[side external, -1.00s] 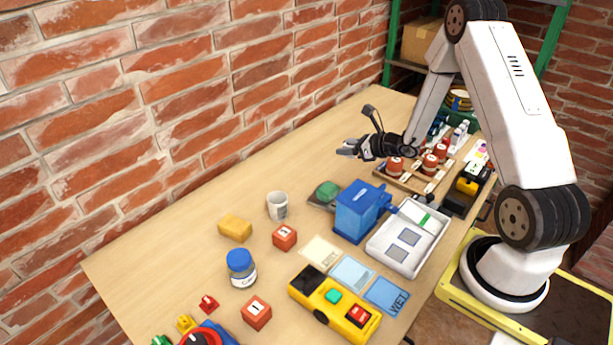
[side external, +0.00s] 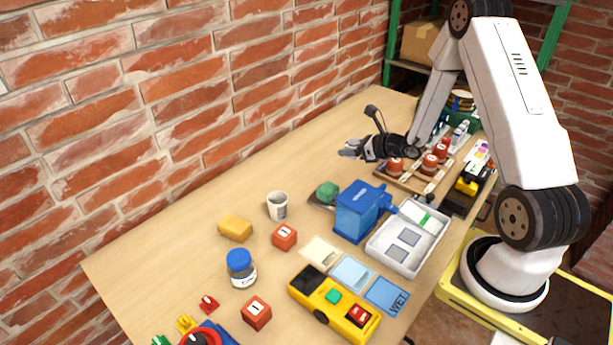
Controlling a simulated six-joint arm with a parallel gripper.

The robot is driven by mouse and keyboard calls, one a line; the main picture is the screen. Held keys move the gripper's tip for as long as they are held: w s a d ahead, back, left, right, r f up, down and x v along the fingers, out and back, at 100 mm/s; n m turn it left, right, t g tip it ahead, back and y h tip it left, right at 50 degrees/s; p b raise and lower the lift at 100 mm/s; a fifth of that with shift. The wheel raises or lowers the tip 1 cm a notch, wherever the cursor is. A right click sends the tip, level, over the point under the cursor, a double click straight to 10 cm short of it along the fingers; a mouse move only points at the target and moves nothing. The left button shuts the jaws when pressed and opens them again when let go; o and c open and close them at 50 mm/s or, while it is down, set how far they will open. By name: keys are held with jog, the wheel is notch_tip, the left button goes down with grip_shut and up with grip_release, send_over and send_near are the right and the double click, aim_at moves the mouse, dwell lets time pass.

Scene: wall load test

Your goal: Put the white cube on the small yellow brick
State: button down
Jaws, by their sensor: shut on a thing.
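My gripper (side external: 350,150) hangs above the back half of the table, with its fingers pointing left. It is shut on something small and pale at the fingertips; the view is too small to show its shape. No white cube can be made out elsewhere on the table. A larger, rounded yellow block (side external: 235,228) lies near the wall side.
Several things stand between: a white cup (side external: 277,207), red blocks (side external: 284,237), a blue-lidded jar (side external: 241,268), a blue box (side external: 356,211) and a yellow device (side external: 334,303). A white tray (side external: 407,236) lies right. The wall-side table strip is bare.

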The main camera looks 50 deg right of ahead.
jog(key=a+r+n+g+y, duration=0.2)
jog(key=a+n+y, duration=0.1)
jog(key=a, duration=1.2)
jog(key=s+a+r+n+g+y, duration=0.1)
jog(key=a+r+n+y, duration=0.1)
jog(key=a, duration=1.3)
jog(key=shift+a+r+n+g+y, duration=0.15)
jog(key=shift+a+n+g+y, duration=0.25)
jog(key=shift+n+y, duration=0.55)
send_over(230, 223)
jog(key=s, duration=0.1)
notch_tip(230, 223, down, 9)
jog(key=shift+s+d+r, duration=0.15)
jog(key=shift+r, duration=0.05)
jog(key=shift+w+f, duration=0.35)
jog(key=shift+f, duration=0.05)
jog(key=shift+w+f, duration=0.25)
jog(key=shift+f, duration=1.55)
